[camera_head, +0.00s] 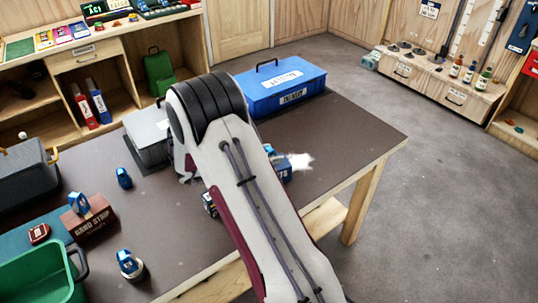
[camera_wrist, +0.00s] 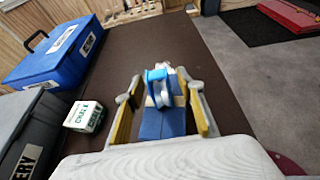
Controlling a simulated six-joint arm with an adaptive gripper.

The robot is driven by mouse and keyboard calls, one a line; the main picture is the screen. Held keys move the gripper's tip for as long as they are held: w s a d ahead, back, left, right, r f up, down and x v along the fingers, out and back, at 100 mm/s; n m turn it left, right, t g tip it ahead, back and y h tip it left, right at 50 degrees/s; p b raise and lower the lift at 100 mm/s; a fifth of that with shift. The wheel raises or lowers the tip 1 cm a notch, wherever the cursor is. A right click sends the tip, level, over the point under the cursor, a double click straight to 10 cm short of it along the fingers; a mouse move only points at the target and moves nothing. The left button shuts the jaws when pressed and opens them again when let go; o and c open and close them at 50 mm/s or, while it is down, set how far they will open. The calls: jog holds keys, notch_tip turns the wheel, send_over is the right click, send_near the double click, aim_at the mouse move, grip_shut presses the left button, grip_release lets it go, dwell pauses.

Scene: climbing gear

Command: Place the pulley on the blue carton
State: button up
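In the wrist view a blue pulley (camera_wrist: 157,88) with a pale wheel appears to stand upright on the blue carton (camera_wrist: 170,124). My gripper (camera_wrist: 159,82) is open around the pulley. Its two yellow-padded fingers are on either side, with gaps visible between them and the pulley. In the camera_head view my arm hides the gripper and most of this spot. Only part of the blue carton (camera_head: 283,171) shows to the right of the arm, with a white patch beside it. Whether the pulley's base touches the carton is hard to tell.
A blue toolbox (camera_head: 284,92) and a grey case (camera_head: 150,130) stand at the back of the table. A small white-green box (camera_wrist: 84,116) is left of my gripper. A brown box (camera_head: 90,220), a green bin (camera_head: 35,275) and small blue items are at left. The right table end is clear.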

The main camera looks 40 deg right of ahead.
jog(key=v, duration=1.1)
jog(key=shift+a, duration=0.35)
jog(key=shift+w+r, duration=0.15)
jog(key=shift+r, duration=0.05)
